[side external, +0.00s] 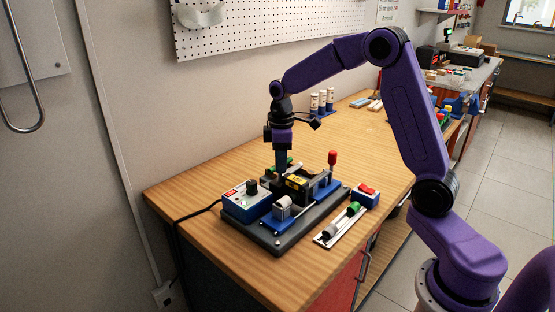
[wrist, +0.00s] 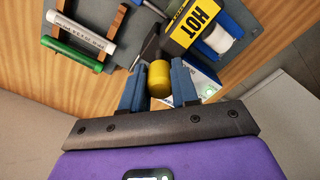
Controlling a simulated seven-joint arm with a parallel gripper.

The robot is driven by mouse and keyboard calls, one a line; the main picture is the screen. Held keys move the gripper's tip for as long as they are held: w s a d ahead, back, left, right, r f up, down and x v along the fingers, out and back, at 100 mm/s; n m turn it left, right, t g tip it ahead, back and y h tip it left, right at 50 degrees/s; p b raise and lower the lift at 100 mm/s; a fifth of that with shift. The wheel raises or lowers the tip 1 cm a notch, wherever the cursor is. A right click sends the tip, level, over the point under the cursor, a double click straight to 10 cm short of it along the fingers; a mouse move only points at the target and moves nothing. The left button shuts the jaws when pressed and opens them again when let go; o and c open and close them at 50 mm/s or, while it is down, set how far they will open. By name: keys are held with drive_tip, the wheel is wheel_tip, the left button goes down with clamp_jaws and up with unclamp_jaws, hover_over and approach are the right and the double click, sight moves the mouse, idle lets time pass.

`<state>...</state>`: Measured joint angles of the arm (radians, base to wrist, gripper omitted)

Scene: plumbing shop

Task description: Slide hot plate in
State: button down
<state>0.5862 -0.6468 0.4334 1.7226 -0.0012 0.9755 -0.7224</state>
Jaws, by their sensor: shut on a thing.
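The hot plate (wrist: 196,22), a dark block with a yellow HOT label, sits at the top of the wrist view. In the side view the hot plate (side external: 297,183) lies on the fixture with its yellow label showing. A yellow knob (wrist: 159,80) on a dark stem beside the plate sits between my blue fingers. My gripper (wrist: 157,86) is shut on this knob. In the side view my gripper (side external: 282,168) points down at the left side of the plate; its fingertips and the knob are hard to make out there.
A dark base (side external: 278,242) carries a blue control box (side external: 246,203), a white roll (wrist: 221,40) and a red-knobbed lever (side external: 332,159). A tray of fittings (side external: 338,228) and a red-switch box (side external: 366,194) stand to the right. Green (wrist: 70,54) and white tubes (wrist: 84,33) lie on a rack.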

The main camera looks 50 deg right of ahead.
drive_tip(key=shift+s+a+f, duration=0.1)
drive_tip(key=shift+s, duration=0.1)
drive_tip(key=c, duration=0.8)
unclamp_jaws()
drive_tip(key=shift+c, duration=0.2)
drive_tip(key=shift+w+r, duration=0.1)
drive_tip(key=shift+r, duration=0.3)
wheel_tip(320, 180, up, 17)
drive_tip(key=shift+f, duration=0.15)
